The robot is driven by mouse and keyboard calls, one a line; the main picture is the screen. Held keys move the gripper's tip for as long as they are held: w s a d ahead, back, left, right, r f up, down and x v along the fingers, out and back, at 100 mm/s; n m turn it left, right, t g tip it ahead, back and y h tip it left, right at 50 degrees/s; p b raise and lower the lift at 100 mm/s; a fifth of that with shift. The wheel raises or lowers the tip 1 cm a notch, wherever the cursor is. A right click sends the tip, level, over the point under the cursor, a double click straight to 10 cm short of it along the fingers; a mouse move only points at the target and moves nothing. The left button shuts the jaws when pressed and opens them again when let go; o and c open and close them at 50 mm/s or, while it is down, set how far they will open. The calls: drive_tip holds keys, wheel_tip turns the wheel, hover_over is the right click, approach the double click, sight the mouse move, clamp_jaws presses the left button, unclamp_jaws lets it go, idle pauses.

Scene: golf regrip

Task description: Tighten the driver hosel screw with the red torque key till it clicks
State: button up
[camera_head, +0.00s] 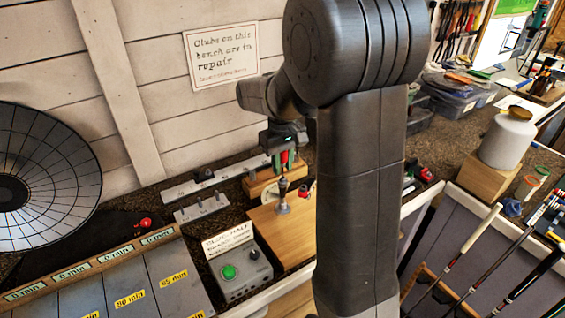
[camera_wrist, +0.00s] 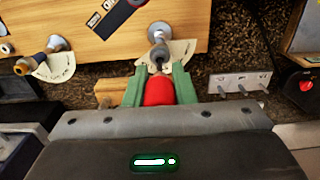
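My gripper (camera_head: 284,160) points down over the bench, its green fingers on either side of a red handle, which I take to be the torque key (camera_wrist: 159,91). In the wrist view my gripper (camera_wrist: 160,72) has both fingers against the handle's sides. Just ahead of it is a metal fitting (camera_wrist: 158,40) standing over a pale dial card (camera_wrist: 183,52). In the head view an upright dark and silver fitting (camera_head: 283,195) stands on a wooden board (camera_head: 290,238), under my gripper. Whether the key touches the fitting cannot be told. The screw is hidden.
A second fitting with a card (camera_wrist: 50,62) lies to the left in the wrist view. A white jar (camera_head: 507,138) stands on the right.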

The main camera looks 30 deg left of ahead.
drive_tip(key=c, duration=0.4)
drive_tip(key=shift+c, duration=0.2)
drive_tip(key=shift+r, duration=0.1)
drive_tip(key=shift+r, duration=1.4)
clamp_jaws()
